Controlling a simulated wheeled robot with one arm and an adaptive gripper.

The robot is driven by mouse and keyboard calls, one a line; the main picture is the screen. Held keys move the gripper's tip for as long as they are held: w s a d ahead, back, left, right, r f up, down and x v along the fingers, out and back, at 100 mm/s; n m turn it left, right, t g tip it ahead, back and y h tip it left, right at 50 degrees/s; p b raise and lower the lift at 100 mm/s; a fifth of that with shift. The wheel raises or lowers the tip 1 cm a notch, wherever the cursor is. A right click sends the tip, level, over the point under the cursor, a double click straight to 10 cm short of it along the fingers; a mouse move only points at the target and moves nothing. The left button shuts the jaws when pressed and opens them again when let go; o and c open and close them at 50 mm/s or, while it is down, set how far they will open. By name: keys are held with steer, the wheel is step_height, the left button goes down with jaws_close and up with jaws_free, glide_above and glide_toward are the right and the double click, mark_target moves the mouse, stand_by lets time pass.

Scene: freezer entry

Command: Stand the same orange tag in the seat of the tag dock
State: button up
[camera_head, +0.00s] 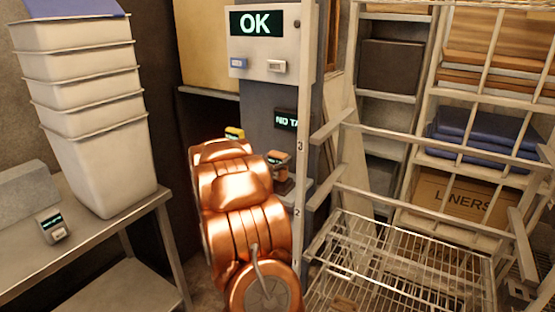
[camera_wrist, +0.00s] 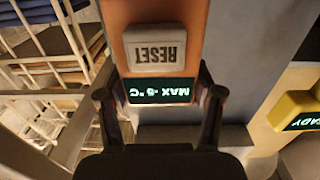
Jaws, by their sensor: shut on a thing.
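My gripper (camera_wrist: 160,97) is shut on the orange tag (camera_wrist: 115,25), with one dark finger at each side of it. In the wrist view the tag appears upside down, with a pale RESET button and a dark display reading "MAX -5 °C". In the head view the small orange tag (camera_head: 279,156) shows just right of my copper arm, which hides most of my gripper. A dark display (camera_head: 286,120) reading "NO TA", cut off by a post, is on the grey column behind it and seems to belong to the tag dock. I cannot make out the dock's seat.
A panel (camera_head: 290,55) above reads "OK". A yellow device (camera_wrist: 292,106) stands beside the tag. Wire racks (camera_head: 400,255) and a pale upright post (camera_head: 300,150) are close on the right. Stacked white bins (camera_head: 105,150) and a small display device (camera_head: 53,225) are on the left table.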

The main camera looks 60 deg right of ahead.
steer(key=shift+f, duration=1.15)
stand_by(1.3)
steer(key=o, duration=1.1)
steer(key=shift+a, duration=0.1)
steer(key=a, duration=1.2)
steer(key=shift+s, duration=0.15)
